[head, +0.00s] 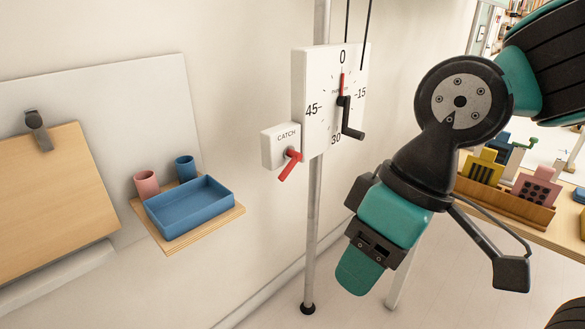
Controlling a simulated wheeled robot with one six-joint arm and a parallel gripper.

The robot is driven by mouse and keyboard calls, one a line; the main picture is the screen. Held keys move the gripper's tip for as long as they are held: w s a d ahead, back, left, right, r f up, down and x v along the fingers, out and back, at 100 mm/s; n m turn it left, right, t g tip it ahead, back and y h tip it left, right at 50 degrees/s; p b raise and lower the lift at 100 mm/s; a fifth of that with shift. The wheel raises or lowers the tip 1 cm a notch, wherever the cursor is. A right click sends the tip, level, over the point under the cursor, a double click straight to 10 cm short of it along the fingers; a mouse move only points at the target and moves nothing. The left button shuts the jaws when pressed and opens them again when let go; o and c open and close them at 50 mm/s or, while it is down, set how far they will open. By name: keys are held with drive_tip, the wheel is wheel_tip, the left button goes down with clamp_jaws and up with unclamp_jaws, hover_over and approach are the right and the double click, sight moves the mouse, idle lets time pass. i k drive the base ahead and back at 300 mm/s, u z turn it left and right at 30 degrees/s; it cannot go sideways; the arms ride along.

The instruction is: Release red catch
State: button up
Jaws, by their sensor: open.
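The red catch (290,164) is a short lever on the front of a small white box labelled CATCH (281,147). It slants down and to the left. The box sits at the lower left of a white dial panel (325,95) on a pole. The panel has a red pointer near 0 and a black crank (350,118). My gripper (361,270) hangs below and to the right of the catch, apart from it, pointing downward. Its fingers are only partly seen from this side, and nothing shows held in it.
A wooden wall shelf (236,214) at left holds a blue tray (190,208), a pink cup (146,183) and a blue cup (186,168). A pole (313,230) stands below the panel. A table at right bears a wooden rack (510,204) with coloured blocks. Space between catch and gripper looks clear.

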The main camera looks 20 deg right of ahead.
sight(290, 152)
drive_tip(key=z, duration=0.5)
drive_tip(key=k, duration=0.6)
drive_tip(key=z, duration=0.9)
drive_tip(key=i, duration=0.65)
drive_tip(key=u, duration=0.75)
drive_tip(key=i, duration=0.45)
drive_tip(key=u, duration=0.5)
